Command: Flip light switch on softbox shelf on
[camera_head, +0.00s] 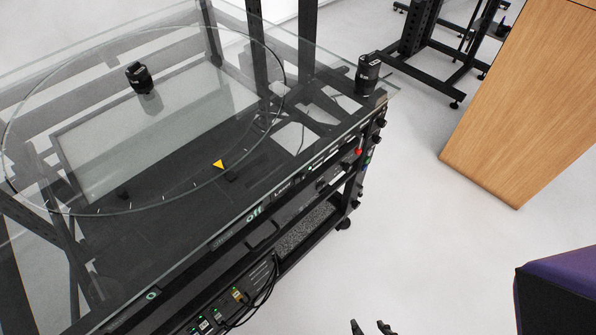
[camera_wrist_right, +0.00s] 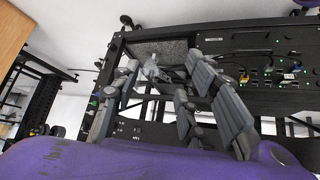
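The black rack-like turntable stand fills the left and middle of the head view, under a clear glass top (camera_head: 60,200). Its front edge carries a lit "Off" label (camera_head: 254,214) and a red knob (camera_head: 358,152). Below are shelves, one with a speckled grey panel (camera_head: 305,228), which also shows in the right wrist view (camera_wrist_right: 172,48). I cannot make out which part is the light switch. My right gripper (camera_head: 372,328) shows only its fingertips at the bottom of the head view, apart and empty, in front of the stand. In the right wrist view, its fingers (camera_wrist_right: 165,100) are spread. My left gripper is out of view.
A lower panel (camera_head: 232,300) holds plugs and hanging black cables. Black lenses stand on the glass (camera_head: 138,78) and at its far corner (camera_head: 367,75). A wooden cabinet (camera_head: 520,95) stands at the right. The pale floor (camera_head: 420,230) between is clear.

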